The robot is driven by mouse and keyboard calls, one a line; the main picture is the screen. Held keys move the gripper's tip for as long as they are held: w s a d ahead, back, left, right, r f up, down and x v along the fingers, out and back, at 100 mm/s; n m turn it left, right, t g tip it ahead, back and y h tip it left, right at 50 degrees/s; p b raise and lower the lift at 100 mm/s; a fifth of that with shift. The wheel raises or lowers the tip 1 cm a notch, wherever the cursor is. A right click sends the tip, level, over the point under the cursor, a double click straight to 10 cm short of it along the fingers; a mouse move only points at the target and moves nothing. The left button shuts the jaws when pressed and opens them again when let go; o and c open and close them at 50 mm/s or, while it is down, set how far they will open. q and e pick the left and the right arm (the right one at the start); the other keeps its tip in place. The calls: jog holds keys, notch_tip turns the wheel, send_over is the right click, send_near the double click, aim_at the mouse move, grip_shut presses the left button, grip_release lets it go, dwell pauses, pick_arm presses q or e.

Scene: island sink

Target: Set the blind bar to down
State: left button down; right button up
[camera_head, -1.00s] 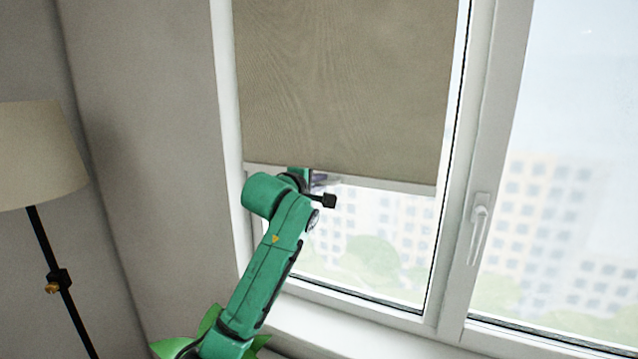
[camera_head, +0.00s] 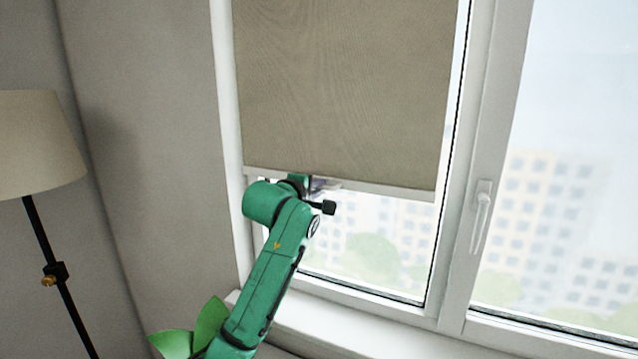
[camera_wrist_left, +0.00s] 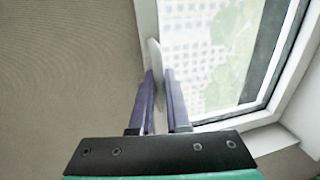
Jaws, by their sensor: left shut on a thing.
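The blind (camera_head: 345,90) is a beige fabric sheet over the upper part of the left window pane. The blind bar (camera_head: 400,193) is the pale strip along its lower edge, tilted slightly in the picture. My left gripper (camera_head: 318,184) is at the left half of the bar; the arm partly hides its fingers. In the left wrist view, the purple fingers (camera_wrist_left: 158,78) are shut on the bar (camera_wrist_left: 153,57), with the blind fabric on the left and the pane on the right. My right gripper does not show.
Below the bar the glass is bare down to the window sill (camera_head: 320,322). A window handle (camera_head: 480,215) is on the frame to the right. A floor lamp (camera_head: 35,140) stands at the left by the wall.

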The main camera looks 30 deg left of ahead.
pick_arm(q)
jog(key=b, duration=1)
send_over(319, 322)
notch_tip(319, 322, down, 19)
notch_tip(319, 322, down, 20)
jog(key=b, duration=0.7)
jog(key=shift+f, duration=0.35)
jog(key=c, duration=1.1)
grip_release()
jog(key=shift+f, duration=0.1)
jog(key=shift+o, duration=1)
